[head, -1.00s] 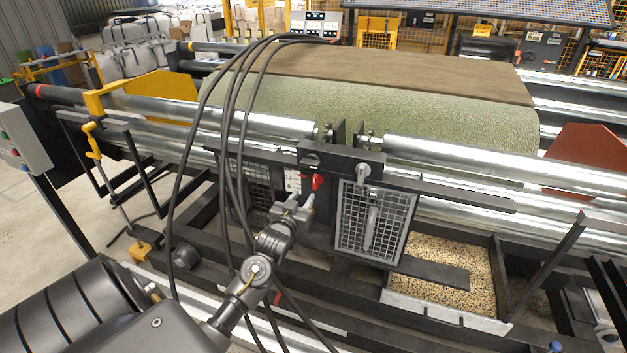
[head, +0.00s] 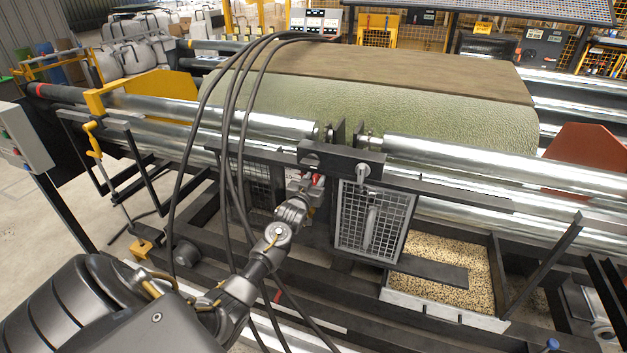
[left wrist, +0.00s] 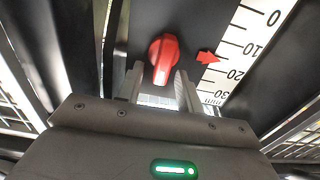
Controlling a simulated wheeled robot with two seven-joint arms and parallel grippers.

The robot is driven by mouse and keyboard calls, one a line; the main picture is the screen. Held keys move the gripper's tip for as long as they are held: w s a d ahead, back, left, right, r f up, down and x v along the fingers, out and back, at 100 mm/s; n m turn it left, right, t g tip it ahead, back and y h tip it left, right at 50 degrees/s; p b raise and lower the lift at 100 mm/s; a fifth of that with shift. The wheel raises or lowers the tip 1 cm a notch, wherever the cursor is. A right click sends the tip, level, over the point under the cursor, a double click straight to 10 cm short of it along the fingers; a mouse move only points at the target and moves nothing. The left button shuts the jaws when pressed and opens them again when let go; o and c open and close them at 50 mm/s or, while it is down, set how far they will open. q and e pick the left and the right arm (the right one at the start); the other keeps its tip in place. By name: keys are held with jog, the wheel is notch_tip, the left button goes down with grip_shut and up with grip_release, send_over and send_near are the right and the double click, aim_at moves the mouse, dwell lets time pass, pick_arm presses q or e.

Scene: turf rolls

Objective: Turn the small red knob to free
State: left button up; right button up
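The small red knob (left wrist: 163,58) shows in the left wrist view on a dark panel, between and just beyond my left gripper's two fingertips. My left gripper (left wrist: 160,82) is open, with one finger on each side of the knob's lower end; I cannot tell whether they touch it. In the head view the left gripper (head: 305,187) reaches the dark post below the rollers and mostly hides the knob. A white scale (left wrist: 240,55) with a red pointer (left wrist: 207,57) is right of the knob, the pointer between 10 and 20. My right gripper is not in view.
A mesh guard (head: 373,222) hangs just right of my left gripper. Steel rollers (head: 460,160) and a green turf roll (head: 400,110) lie above and behind. A tray of grain-like material (head: 450,270) is at lower right. Dark cables cross in front of the machine.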

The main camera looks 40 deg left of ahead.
pick_arm(q)
grip_shut()
jog(key=m, duration=0.3)
jog(key=shift+w+d+m+p, duration=0.1)
jog(key=shift+d+m+p, duration=0.2)
jog(key=shift+m, duration=0.1)
jog(key=shift+w+d+f+m+p, duration=0.1)
jog(key=shift+d+f+m+p, duration=0.2)
jog(key=shift+m, duration=2.05)
jog(key=shift+w+d+f+m+p, duration=0.15)
jog(key=shift+f+m, duration=0.25)
jog(key=shift+m, duration=1.9)
jog(key=shift+s+d+f+m+p, duration=0.15)
jog(key=shift+f+m+p, duration=0.2)
jog(key=shift+m, duration=2)
jog(key=shift+w, duration=0.1)
